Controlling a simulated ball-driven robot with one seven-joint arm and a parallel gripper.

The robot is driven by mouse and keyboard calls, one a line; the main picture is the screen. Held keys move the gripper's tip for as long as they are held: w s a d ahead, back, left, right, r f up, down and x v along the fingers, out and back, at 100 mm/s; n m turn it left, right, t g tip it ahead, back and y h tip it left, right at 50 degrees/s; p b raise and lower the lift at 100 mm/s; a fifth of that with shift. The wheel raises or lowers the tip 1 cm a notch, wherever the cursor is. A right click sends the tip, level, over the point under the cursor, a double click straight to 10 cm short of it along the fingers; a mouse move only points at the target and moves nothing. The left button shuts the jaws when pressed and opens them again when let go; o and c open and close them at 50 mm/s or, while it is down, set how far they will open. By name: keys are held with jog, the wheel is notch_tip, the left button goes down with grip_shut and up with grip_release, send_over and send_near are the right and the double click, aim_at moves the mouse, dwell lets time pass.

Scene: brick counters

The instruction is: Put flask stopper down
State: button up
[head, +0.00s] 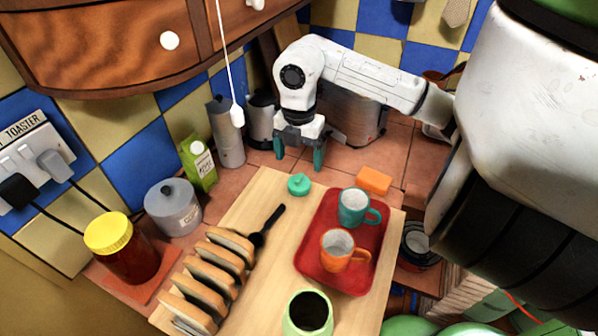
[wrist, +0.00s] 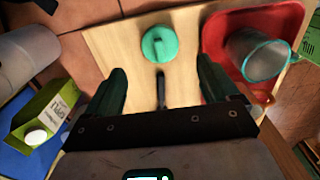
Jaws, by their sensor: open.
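The flask stopper (head: 299,184) is a small round teal-green piece with a raised knob. It lies on the far end of the wooden board (head: 262,200), left of the red tray (head: 315,213). In the wrist view the stopper (wrist: 159,44) sits on the board beyond my fingertips, centred between them. My gripper (head: 299,160) hangs above and just behind the stopper, pointing down. In the wrist view my gripper (wrist: 160,80) has its two green fingers spread wide with nothing between them.
The tray holds a teal mug (head: 353,207) and an orange mug (head: 338,246). An orange block (head: 373,180) lies behind it. A black-handled utensil (head: 268,226) and a toast rack (head: 212,268) are on the left. A green carton (head: 199,163) and grey canister (head: 226,135) stand near the wall.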

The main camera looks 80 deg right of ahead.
jog(key=shift+r, duration=1.4)
jog(key=shift+s+f, duration=0.1)
